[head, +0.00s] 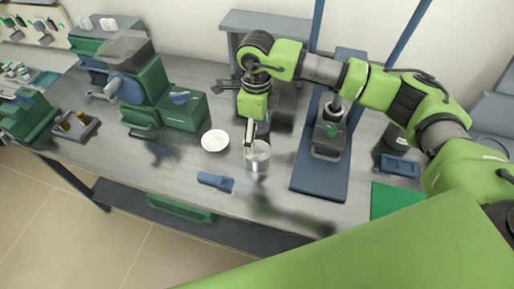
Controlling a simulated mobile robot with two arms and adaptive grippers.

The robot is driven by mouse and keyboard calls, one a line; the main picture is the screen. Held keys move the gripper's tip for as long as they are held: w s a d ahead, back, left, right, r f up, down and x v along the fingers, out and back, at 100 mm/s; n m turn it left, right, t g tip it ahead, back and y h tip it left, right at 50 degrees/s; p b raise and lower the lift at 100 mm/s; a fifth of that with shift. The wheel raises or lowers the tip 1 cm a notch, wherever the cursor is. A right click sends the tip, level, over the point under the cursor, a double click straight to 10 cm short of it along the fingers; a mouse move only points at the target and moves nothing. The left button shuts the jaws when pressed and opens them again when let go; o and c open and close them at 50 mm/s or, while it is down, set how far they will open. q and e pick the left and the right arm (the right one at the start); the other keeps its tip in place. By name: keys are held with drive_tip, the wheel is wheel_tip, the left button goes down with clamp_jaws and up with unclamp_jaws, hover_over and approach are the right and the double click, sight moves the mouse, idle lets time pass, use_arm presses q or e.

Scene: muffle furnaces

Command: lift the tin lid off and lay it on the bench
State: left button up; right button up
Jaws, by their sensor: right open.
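A small round silvery tin (257,158) stands upright on the grey bench (185,165), near the middle of the head view. Its top looks pale, and I cannot make out the lid's edge from its body. My right gripper (256,139) points down from above with its fingers at the tin's top rim. It is open; whether a finger touches the tin I cannot tell. The gripper and its fingers hide part of the tin's far side. My left gripper is not in view.
A white round dish (215,140) lies just left of the tin. A blue tool (215,181) lies in front of it. A blue stand with a tall post (321,175) is to the right, a green machine (145,85) to the left.

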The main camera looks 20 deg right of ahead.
sight(257, 147)
drive_tip(key=shift+f, duration=0.5)
drive_tip(key=shift+w+f, duration=0.15)
drive_tip(key=shift+f, duration=0.1)
drive_tip(key=f+p, duration=0.1)
drive_tip(key=f, duration=0.1)
drive_tip(key=f+p, duration=0.1)
drive_tip(key=f, duration=0.1)
drive_tip(key=shift+s+d+f+p, duration=0.1)
drive_tip(key=shift+s+p, duration=0.15)
drive_tip(key=shift+p, duration=0.05)
drive_tip(key=shift+f, duration=0.5)
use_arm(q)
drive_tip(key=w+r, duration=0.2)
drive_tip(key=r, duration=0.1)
use_arm(e)
drive_tip(key=c, duration=1.1)
